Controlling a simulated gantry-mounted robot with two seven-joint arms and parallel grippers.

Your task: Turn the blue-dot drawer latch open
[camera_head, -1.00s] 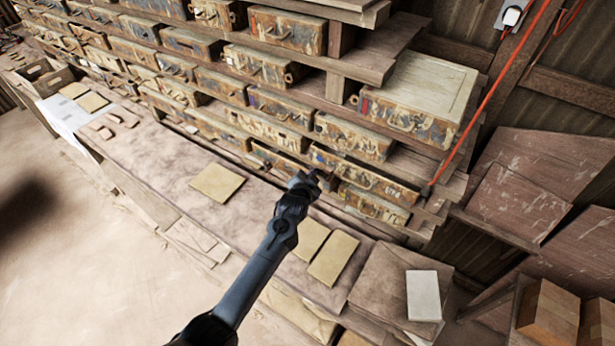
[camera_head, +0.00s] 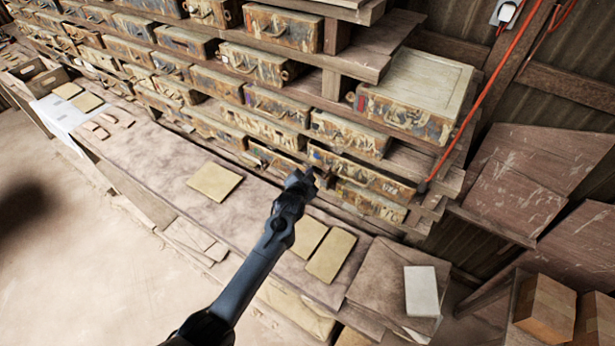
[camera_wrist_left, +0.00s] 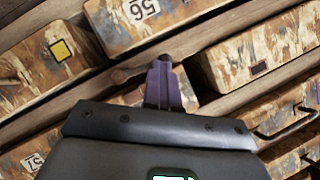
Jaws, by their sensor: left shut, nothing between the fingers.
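My left gripper (camera_head: 311,174) is in front of the lower rows of weathered drawers, near the drawer fronts. In the left wrist view its purple fingers (camera_wrist_left: 164,84) are shut together with nothing between them, at a gap between drawers. A drawer numbered 56 (camera_wrist_left: 140,12) is above the fingers, and a drawer with a dark square mark (camera_wrist_left: 258,68) is to their right. My right gripper is not in view.
A drawer with a yellow square (camera_wrist_left: 61,50) is at the left of the wrist view. Below the rack, a workbench (camera_head: 160,155) holds several tan slabs (camera_head: 215,181). A red cord (camera_head: 488,88) hangs at the right. Cardboard boxes (camera_head: 546,308) stand at lower right.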

